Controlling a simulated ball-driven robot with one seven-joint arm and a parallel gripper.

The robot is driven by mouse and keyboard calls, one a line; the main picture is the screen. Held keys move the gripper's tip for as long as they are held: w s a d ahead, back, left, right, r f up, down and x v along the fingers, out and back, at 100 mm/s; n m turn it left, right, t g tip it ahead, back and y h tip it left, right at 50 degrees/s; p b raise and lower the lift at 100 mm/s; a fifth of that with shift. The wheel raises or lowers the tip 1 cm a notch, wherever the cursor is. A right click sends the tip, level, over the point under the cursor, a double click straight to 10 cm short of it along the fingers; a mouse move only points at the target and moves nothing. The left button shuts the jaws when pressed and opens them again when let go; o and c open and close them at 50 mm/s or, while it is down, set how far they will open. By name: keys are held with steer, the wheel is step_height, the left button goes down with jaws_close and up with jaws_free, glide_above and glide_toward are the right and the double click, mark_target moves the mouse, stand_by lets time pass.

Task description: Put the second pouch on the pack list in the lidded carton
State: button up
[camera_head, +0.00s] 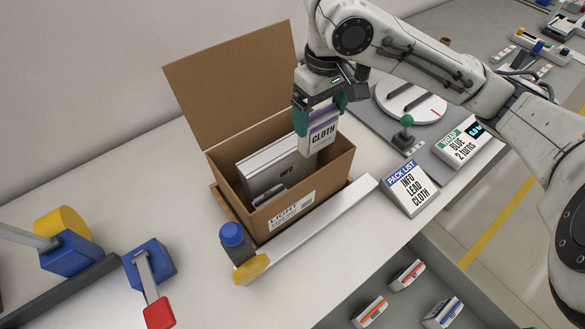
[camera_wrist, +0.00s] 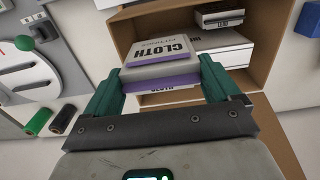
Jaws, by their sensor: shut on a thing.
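The carton (camera_head: 228,177) stands on the table with its lid (camera_head: 235,75) raised. My gripper (camera_head: 320,110) is shut on a white box-like pouch with a purple band marked CLOTH (camera_head: 322,137). It holds this pouch upright over the carton's right part; the CLOTH pouch also fills the middle of the wrist view (camera_wrist: 163,52). A larger pouch marked INFO (camera_head: 285,172) stands inside the carton. A smaller grey item (camera_head: 268,195) lies in front of it, its lettering unreadable. The pack list (camera_head: 410,188) reads INFO, LEAD, CLOTH.
A blue-capped post with a yellow disc (camera_head: 236,243) stands at the carton's front left corner, beside a pale rail (camera_head: 318,225). A green-knobbed lever (camera_head: 405,131) and a sign reading BLUE 2 TURNS (camera_head: 461,144) are at right. Several packs (camera_head: 407,274) lie in the lower tray.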

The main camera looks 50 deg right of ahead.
mark_target(318, 131)
step_height(318, 131, down, 17)
steer(key=b, duration=0.2)
steer(key=shift+b, duration=0.4)
steer(key=shift+s, duration=0.1)
steer(key=shift+a+f, duration=0.1)
steer(key=shift+f, duration=0.05)
steer(key=o, duration=1.1)
step_height(318, 131, up, 12)
steer(key=shift+r+p, duration=0.25)
steer(key=shift+p, duration=0.85)
